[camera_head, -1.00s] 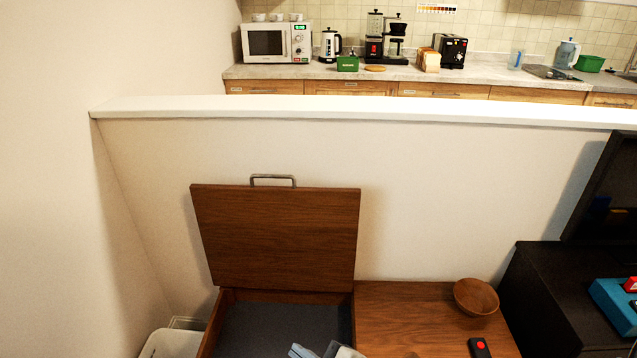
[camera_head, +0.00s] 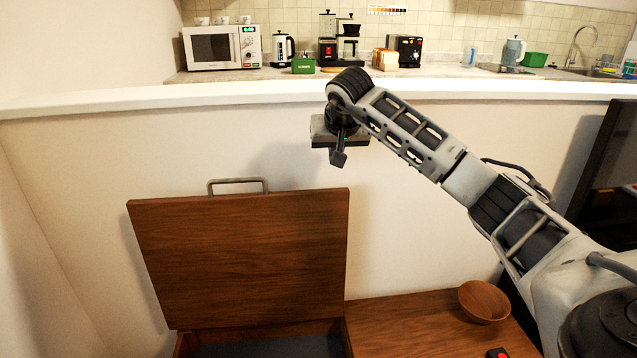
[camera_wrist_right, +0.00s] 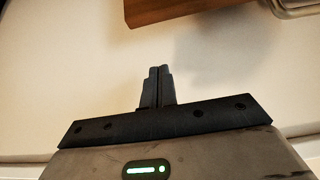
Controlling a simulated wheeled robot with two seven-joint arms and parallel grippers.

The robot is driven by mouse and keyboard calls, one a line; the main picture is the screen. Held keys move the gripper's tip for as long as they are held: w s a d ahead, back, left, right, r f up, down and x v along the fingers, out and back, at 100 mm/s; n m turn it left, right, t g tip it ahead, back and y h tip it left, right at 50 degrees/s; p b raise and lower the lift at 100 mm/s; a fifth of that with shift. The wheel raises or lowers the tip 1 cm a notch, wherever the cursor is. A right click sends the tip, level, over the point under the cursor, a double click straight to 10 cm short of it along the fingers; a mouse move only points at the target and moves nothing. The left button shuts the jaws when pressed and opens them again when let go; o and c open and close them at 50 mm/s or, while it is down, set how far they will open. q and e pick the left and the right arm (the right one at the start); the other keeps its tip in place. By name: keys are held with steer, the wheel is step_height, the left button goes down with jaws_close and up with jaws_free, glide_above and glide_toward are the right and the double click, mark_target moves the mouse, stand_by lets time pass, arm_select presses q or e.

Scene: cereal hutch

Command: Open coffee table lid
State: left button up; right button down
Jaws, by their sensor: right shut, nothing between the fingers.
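The coffee table lid (camera_head: 245,255) stands raised, nearly upright, at the left of the coffee table (camera_head: 400,318) in the head view. A metal handle (camera_head: 238,182) sits on its top edge. The open compartment below shows a dark floor (camera_head: 275,346). My right gripper (camera_head: 338,158) is above and to the right of the lid, in front of the low wall, and touches nothing visible. In the right wrist view its fingers (camera_wrist_right: 157,88) are shut and empty; a lid corner (camera_wrist_right: 175,10) and part of the handle (camera_wrist_right: 295,8) show at the top. My left gripper is not in view.
A wooden bowl (camera_head: 484,301) and a dark remote with a red button (camera_head: 498,353) are on the table's right part. A low wall (camera_head: 90,102) separates the table from the kitchen counter. A dark screen (camera_head: 612,150) stands at the right.

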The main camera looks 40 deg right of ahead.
steer(key=shift+d+f, duration=0.2)
steer(key=x, duration=0.8)
steer(key=shift+s+a+f, duration=0.15)
steer(key=shift+f, duration=0.3)
steer(key=shift+s+a+r, duration=0.1)
steer(key=shift+s+a, duration=0.3)
steer(key=shift+s, duration=0.3)
steer(key=shift+s+a+r, duration=0.1)
steer(key=shift+s+a, duration=0.35)
steer(key=shift+s, duration=0.2)
steer(key=shift+s, duration=0.1)
